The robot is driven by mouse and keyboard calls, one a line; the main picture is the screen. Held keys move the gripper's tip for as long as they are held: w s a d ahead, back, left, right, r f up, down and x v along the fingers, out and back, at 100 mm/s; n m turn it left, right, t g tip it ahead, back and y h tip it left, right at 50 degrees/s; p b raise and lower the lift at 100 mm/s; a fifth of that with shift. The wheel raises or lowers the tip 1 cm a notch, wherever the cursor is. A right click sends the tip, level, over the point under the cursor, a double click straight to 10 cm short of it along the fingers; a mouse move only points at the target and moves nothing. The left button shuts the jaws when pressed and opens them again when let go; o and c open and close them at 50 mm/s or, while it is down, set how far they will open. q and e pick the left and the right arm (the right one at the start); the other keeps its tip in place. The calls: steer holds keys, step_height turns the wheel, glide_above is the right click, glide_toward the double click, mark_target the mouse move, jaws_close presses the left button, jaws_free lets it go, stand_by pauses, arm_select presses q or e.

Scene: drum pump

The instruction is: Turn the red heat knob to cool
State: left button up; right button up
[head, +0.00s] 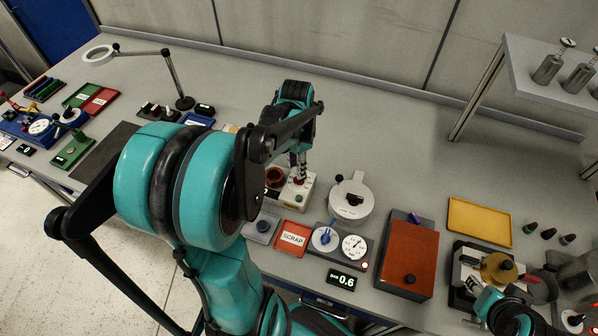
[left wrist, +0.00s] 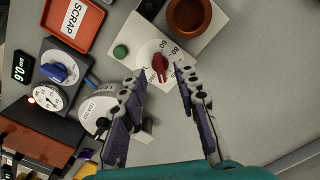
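The red heat knob (left wrist: 160,66) sits on a round white dial with printed numbers, among them 60 and 80. The dial is on a white unit (left wrist: 206,46) with a green button (left wrist: 121,52) and a brown round well (left wrist: 189,15). My left gripper (left wrist: 158,78) is open above the unit, its two fingertips apart on either side of the knob; I cannot tell whether they touch it. In the head view the left gripper (head: 298,166) points down over the knob (head: 299,180).
A red SCRAP tray (head: 291,239), a blue-handled valve with a gauge (head: 354,246) and a 0.6 display (head: 344,280) stand nearby. A white round device (head: 350,198) is just right of the unit. The table behind is clear.

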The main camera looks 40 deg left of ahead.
arm_select(q)
step_height(320, 180, down, 4)
steer(key=shift+d+r+b, duration=0.1)
steer(key=shift+b, duration=0.5)
steer(key=shift+f, duration=0.35)
jaws_close()
